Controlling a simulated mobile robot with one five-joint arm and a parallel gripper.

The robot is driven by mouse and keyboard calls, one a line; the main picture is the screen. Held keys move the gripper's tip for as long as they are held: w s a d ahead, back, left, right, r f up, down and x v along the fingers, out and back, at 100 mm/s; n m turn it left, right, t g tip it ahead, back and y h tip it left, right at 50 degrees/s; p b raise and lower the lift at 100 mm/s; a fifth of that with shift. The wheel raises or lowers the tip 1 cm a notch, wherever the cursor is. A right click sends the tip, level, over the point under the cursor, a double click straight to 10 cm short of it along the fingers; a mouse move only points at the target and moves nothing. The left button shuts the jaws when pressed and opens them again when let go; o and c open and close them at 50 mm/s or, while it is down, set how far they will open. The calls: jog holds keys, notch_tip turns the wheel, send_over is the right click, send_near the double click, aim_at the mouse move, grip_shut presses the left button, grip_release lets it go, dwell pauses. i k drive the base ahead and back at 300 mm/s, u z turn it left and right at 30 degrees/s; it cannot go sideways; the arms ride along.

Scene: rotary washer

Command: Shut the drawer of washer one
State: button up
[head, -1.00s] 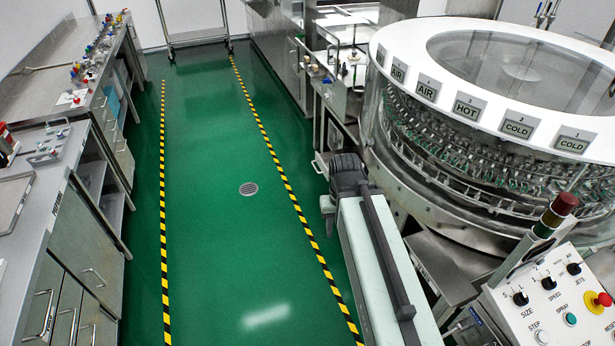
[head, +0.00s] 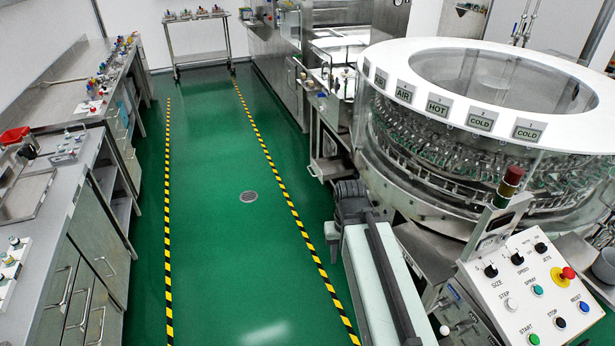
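The rotary washer (head: 450,150) stands at the right, a round glass-sided machine with a white ring top and plates reading AIR, HOT and COLD. Low at its far left side, a grey metal drawer-like box (head: 328,168) with a handle sticks out toward the aisle. I cannot tell for sure whether it is the drawer of washer one, or how far it is open. My arm reaches forward along the washer's near left side and ends in view at a dark joint. My gripper does not show.
A control panel (head: 530,285) with knobs and buttons stands at the near right. Benches with drawers (head: 75,290) line the left. A wheeled cart (head: 200,45) stands at the far end.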

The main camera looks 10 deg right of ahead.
aim_at(329, 168)
jog(key=z, duration=0.1)
jog(key=i, duration=0.95)
jog(key=u, duration=0.25)
jog(key=i, duration=1.55)
jog(key=u, duration=1.5)
